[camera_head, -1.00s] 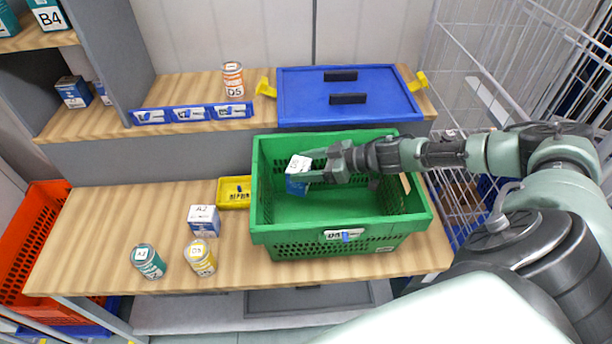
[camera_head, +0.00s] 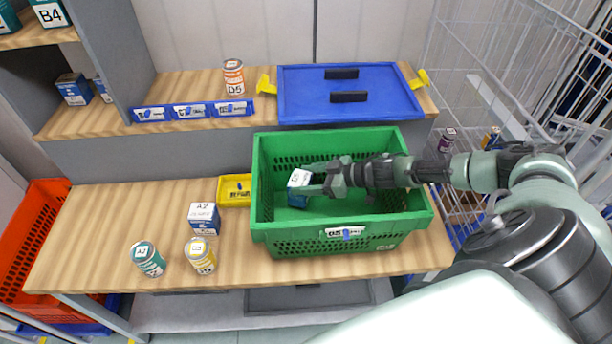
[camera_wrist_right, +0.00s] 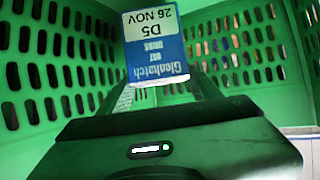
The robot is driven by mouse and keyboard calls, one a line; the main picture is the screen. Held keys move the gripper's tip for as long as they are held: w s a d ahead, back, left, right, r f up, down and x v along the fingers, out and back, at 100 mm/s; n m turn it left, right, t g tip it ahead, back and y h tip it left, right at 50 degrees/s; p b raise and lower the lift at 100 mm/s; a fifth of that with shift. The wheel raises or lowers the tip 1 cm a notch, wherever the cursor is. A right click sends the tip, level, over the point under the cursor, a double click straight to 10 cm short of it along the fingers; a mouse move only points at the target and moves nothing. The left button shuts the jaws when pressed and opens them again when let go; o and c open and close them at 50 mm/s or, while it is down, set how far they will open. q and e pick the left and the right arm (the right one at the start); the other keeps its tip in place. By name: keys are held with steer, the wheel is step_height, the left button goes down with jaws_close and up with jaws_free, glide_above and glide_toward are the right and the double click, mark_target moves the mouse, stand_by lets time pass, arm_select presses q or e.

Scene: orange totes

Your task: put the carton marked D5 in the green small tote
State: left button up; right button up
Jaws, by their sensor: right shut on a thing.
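The D5 carton (camera_head: 298,182) is a small blue-and-white box. My right gripper (camera_head: 312,183) is shut on it and holds it inside the green small tote (camera_head: 342,231), toward the tote's left side. In the right wrist view the carton (camera_wrist_right: 155,48) stands between the fingers of my right gripper (camera_wrist_right: 165,90), its label reading D5 upside down, with the green mesh walls (camera_wrist_right: 60,50) around it. I cannot tell whether the carton touches the tote floor. My left gripper is not in view.
An A2 carton (camera_head: 203,219), a teal can (camera_head: 149,260) and a yellow can (camera_head: 200,256) stand left of the tote. A small yellow bin (camera_head: 233,190) sits beside it. Behind are a blue lid (camera_head: 300,97) and an orange D5 can (camera_head: 234,78). A wire cage (camera_head: 480,110) stands right.

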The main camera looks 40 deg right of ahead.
steer(key=shift+f, duration=0.25)
steer(key=o, duration=1.7)
steer(key=shift+r, duration=0.4)
steer(key=b+v, duration=0.1)
steer(key=v, duration=0.6)
steer(key=shift+s+r, duration=0.15)
steer(key=shift+r, duration=0.2)
steer(key=shift+d, duration=0.15)
